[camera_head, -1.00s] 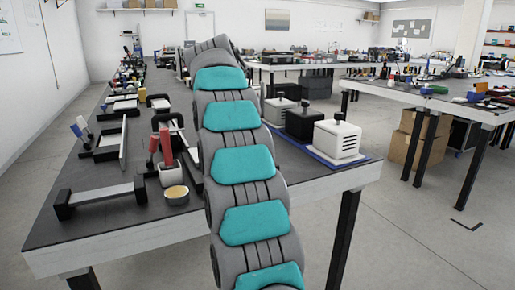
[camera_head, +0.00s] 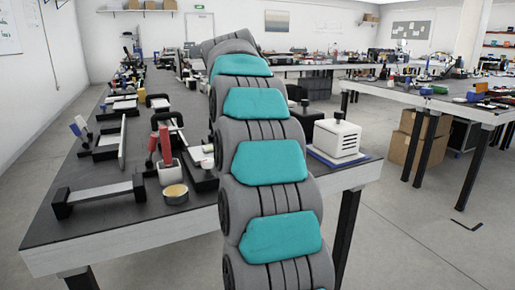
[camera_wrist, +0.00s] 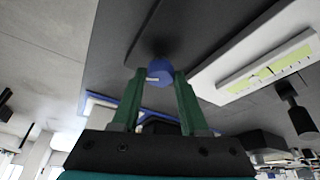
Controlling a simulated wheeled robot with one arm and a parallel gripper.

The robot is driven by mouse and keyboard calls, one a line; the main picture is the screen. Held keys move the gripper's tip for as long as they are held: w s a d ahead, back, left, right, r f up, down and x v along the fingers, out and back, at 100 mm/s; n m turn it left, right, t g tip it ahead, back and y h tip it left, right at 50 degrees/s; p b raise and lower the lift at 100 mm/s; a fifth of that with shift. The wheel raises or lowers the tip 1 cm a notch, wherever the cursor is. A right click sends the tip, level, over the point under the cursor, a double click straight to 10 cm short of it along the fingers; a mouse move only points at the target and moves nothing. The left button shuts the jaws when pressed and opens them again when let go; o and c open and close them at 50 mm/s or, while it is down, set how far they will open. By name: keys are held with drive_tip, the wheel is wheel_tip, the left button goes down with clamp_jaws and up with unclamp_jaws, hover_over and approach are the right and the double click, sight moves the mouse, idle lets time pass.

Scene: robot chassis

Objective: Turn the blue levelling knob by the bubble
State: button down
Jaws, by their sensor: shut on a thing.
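In the wrist view, the blue levelling knob (camera_wrist: 159,71) sits at the upper centre, under a dark grey surface, with a small light mark on its side. My gripper (camera_wrist: 161,78) has a green finger on each side of the knob and is shut on it. The bubble level (camera_wrist: 268,72), a pale strip with a yellow-green vial, lies to the right of the knob on a white bar. In the head view my arm hides the gripper, the knob and the bubble.
In the head view, a long dark-topped bench (camera_head: 95,222) carries clamps and tools on the left. A white vented box (camera_head: 337,139) stands right of my arm.

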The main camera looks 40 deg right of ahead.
drive_tip(key=n+t, duration=0.1)
drive_tip(key=n, duration=0.1)
drive_tip(key=n+t, duration=0.1)
drive_tip(key=n, duration=0.2)
drive_tip(key=shift+s+r+n+y+p, duration=0.1)
drive_tip(key=shift+n+y+p, duration=0.2)
drive_tip(key=shift+y+p, duration=0.1)
drive_tip(key=shift+d+n+t+y, duration=0.1)
drive_tip(key=shift+n+t+y, duration=0.25)
drive_tip(key=shift+n, duration=0.8)
drive_tip(key=shift+d+n+t+y, duration=0.1)
drive_tip(key=shift+n+t+y, duration=0.2)
drive_tip(key=shift+n, duration=0.85)
drive_tip(key=shift+c, duration=2.1)
unclamp_jaws()
drive_tip(key=shift+s, duration=0.1)
drive_tip(key=v, duration=0.7)
drive_tip(key=shift+r, duration=0.3)
